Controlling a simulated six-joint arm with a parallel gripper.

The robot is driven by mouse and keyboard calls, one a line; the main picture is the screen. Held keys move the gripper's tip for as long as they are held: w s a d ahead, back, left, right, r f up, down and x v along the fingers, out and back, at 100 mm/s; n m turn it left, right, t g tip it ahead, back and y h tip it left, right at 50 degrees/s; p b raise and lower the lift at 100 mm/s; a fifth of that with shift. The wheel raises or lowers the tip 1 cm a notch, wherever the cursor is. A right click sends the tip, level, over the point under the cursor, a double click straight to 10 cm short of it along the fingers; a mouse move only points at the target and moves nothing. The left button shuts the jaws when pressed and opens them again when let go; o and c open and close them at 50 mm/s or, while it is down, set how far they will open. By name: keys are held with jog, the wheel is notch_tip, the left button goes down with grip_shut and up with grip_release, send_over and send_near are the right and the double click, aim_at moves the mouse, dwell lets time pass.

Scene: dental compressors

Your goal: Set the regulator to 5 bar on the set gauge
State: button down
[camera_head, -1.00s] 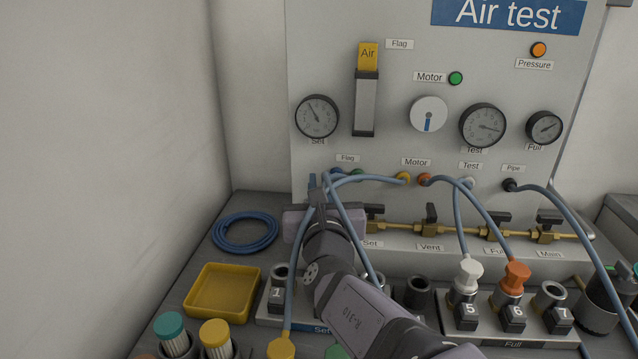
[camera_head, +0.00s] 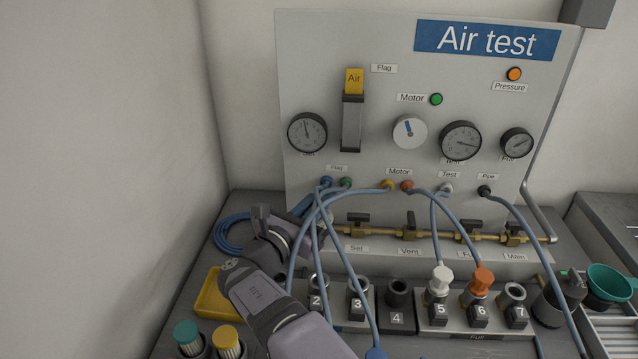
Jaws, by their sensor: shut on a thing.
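The set gauge (camera_head: 307,132) is the round dial at the panel's left; its needle points nearly straight up, a little left. Its numbers are too small to read. My gripper (camera_head: 303,208) is low in front of the panel, at the left end of the brass pipe line (camera_head: 437,236), tilted. It is shut on what seems to be the regulator knob, which my gripper and the hoses hide. The "Set" valve handle (camera_head: 357,219) is just right of my gripper.
Blue hoses (camera_head: 322,240) loop down close around my gripper and arm. A coiled blue hose (camera_head: 228,236) and a yellow tray (camera_head: 211,300) lie left. Numbered sockets stand in front, with white (camera_head: 441,277) and orange (camera_head: 481,279) plugs at 5 and 6. The motor dial (camera_head: 410,132) is above.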

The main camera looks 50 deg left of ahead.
jog(key=shift+d+m+t+h+p, duration=0.2)
jog(key=shift+m+t+h+p, duration=0.1)
jog(key=shift+m+h+p, duration=0.55)
jog(key=shift+w+d+h+p, duration=0.1)
jog(key=shift+d+h+p, duration=0.05)
jog(key=shift+h+p, duration=0.45)
jog(key=c, duration=1.8)
grip_release()
jog(key=shift+c, duration=0.2)
jog(key=shift+s+d+b, duration=0.2)
jog(key=shift+s, duration=1)
jog(key=shift+s+d+b, duration=0.2)
jog(key=shift+s+b, duration=0.05)
jog(key=shift+s, duration=0.95)
jog(key=shift+s+d+b, duration=0.2)
jog(key=shift+s, duration=1)
